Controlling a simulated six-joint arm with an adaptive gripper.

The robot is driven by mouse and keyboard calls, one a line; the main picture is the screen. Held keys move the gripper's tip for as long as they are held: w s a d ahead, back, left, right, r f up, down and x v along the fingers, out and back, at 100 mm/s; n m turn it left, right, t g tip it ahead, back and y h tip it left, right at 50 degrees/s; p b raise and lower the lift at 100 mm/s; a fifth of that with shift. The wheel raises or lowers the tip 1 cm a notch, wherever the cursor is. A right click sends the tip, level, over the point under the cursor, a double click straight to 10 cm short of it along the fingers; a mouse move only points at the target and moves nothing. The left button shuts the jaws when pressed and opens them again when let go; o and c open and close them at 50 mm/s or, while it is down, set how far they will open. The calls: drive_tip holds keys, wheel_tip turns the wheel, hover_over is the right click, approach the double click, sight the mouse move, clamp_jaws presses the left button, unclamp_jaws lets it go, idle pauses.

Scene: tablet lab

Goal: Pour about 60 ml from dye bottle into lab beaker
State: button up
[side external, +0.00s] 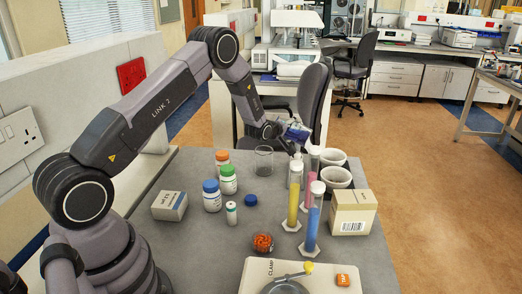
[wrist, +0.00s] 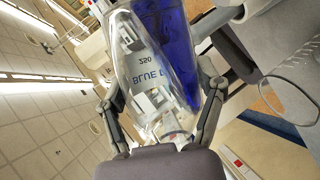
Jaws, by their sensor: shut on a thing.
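The dye bottle (wrist: 150,62) is clear, with deep blue liquid and a label reading "BLUE D…" and "250", upside down in the wrist view. My gripper (wrist: 158,92) is shut on it, one finger on each side. In the side view my gripper (side external: 283,130) holds the bottle (side external: 297,132) above the back of the bench, tilted. The liquid lies along one side of the bottle. The lab beaker (side external: 264,161) is clear glass and stands upright on the bench, below and left of the bottle. It looks empty. The bottle's mouth is not clear to see.
Tall cylinders with yellow (side external: 294,200), pink (side external: 311,178) and blue (side external: 313,220) contents stand right of the beaker. Capped jars (side external: 228,180) stand to its left.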

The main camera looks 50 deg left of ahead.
drive_tip(key=shift+s+a+f+n+t+h, duration=0.15)
drive_tip(key=shift+a+n+t+h, duration=0.25)
drive_tip(key=shift+n, duration=0.3)
drive_tip(key=shift+f+n+t, duration=0.1)
drive_tip(key=shift+n+t, duration=0.3)
drive_tip(key=shift+n, duration=0.3)
drive_tip(key=shift+s+f+h, duration=0.1)
drive_tip(key=shift+f+h, duration=0.05)
drive_tip(key=shift+h, duration=0.15)
drive_tip(key=shift+w+d+f+p, duration=0.15)
drive_tip(key=shift+w+d+p, duration=0.2)
drive_tip(key=shift+d, duration=0.25)
drive_tip(key=shift+f+n+t+p, duration=0.4)
drive_tip(key=shift+f+n, duration=0.25)
drive_tip(key=shift+n, duration=0.05)
idle(1.5)
